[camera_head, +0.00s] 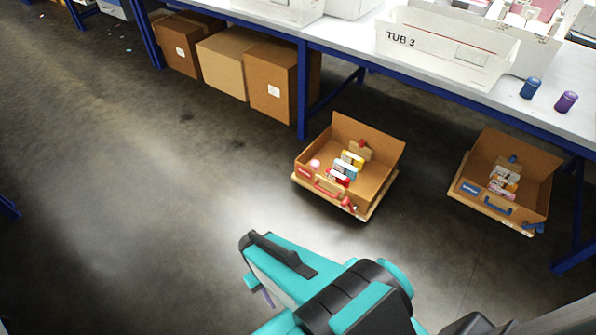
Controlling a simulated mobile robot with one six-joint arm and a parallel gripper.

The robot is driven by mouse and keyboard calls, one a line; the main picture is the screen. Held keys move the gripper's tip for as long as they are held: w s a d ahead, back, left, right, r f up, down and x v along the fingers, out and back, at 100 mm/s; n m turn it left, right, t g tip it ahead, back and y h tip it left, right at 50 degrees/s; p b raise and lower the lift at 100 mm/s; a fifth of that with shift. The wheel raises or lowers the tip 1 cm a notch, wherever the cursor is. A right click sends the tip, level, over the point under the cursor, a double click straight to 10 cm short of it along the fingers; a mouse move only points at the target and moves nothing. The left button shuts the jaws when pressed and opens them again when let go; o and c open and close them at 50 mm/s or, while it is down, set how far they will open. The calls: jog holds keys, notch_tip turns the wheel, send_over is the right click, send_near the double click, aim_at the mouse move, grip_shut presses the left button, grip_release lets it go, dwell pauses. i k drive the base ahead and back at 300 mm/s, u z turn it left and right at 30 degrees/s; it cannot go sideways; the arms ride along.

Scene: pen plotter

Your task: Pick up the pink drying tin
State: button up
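A small pink round-topped thing (315,163), which looks like the pink drying tin, sits at the left front corner inside an open brown box (375,130) on the floor. It is too small to make out in detail. My arm reaches in from the bottom of the view. Its teal and black end, my gripper (261,290), is on the near side of the box and clear of it in the picture. The fingers are mostly hidden behind the teal housing, and a thin purplish part shows below it. Whether they are open or shut does not show.
The brown box holds several small coloured packets and has a red handle. A similar box with a blue handle (530,165) stands to the right. A white table (450,80) on blue legs carries white tubs, a blue tin (530,88) and a purple tin (566,102). Floor at left is clear.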

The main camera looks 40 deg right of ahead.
aim_at(315, 164)
jog(key=z, duration=1.15)
jog(key=k, duration=0.1)
jog(key=u, duration=2.15)
jog(key=k, duration=1.4)
jog(key=z, duration=1.1)
jog(key=i, duration=1.6)
jog(key=u, duration=0.2)
